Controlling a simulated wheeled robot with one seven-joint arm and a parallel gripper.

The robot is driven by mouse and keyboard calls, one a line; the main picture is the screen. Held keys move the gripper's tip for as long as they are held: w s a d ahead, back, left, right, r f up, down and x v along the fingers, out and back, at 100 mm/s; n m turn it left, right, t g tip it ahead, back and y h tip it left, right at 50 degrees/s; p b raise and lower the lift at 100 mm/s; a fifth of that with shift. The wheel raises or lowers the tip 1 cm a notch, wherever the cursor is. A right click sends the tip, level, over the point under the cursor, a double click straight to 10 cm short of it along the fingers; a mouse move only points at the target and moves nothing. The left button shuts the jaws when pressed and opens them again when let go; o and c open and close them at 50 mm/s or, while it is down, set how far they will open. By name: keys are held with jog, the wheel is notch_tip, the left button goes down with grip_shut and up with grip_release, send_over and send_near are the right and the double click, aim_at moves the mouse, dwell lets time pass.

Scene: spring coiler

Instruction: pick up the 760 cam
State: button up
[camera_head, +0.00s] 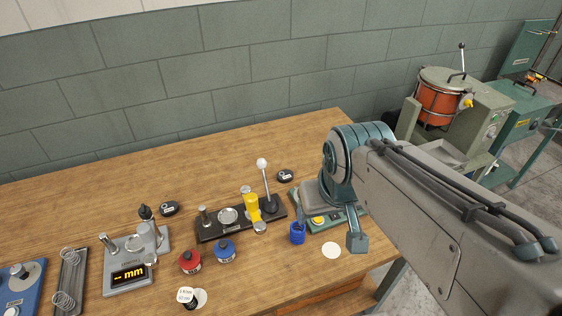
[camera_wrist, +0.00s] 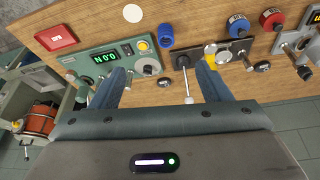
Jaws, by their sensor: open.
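Two small round parts with dark label bands stand on the wooden table: a red one (camera_head: 190,261) and a blue one (camera_head: 224,251). The wrist view shows the red part (camera_wrist: 271,19) and the blue part (camera_wrist: 238,24) at the upper right. Their markings are too small to read, so I cannot tell which is the 760 cam. My gripper (camera_wrist: 162,72) is open and empty, its fingers pointing down over the table. In the head view my gripper (camera_head: 329,224) is to the right of both parts, apart from them.
A blue cup (camera_head: 298,233) and a green display box (camera_wrist: 115,60) are near my gripper. A black fixture (camera_head: 212,230) with a tall white-knobbed lever stands behind the coloured parts. A grey mm gauge (camera_head: 128,279) and spring tray (camera_head: 70,285) lie left. Bare wood lies behind.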

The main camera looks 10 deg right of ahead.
jog(key=w+r+n+g+b, duration=0.15)
jog(key=w+n, duration=0.25)
jog(key=w, duration=0.5)
jog(key=n+g+b, duration=0.2)
jog(key=n+b, duration=0.3)
jog(key=n, duration=1.2)
send_over(286, 173)
jog(key=f, duration=2.3)
jog(key=shift+s+a, duration=0.2)
jog(key=shift+s, duration=0.2)
jog(key=shift+w+d+f+p, duration=0.15)
jog(key=shift+f+p, duration=0.3)
jog(key=shift+f, duration=0.9)
jog(key=shift+w+a+f+p, duration=0.1)
jog(key=shift+f+p, duration=0.3)
jog(key=shift+f, duration=0.95)
jog(key=c, duration=1.3)
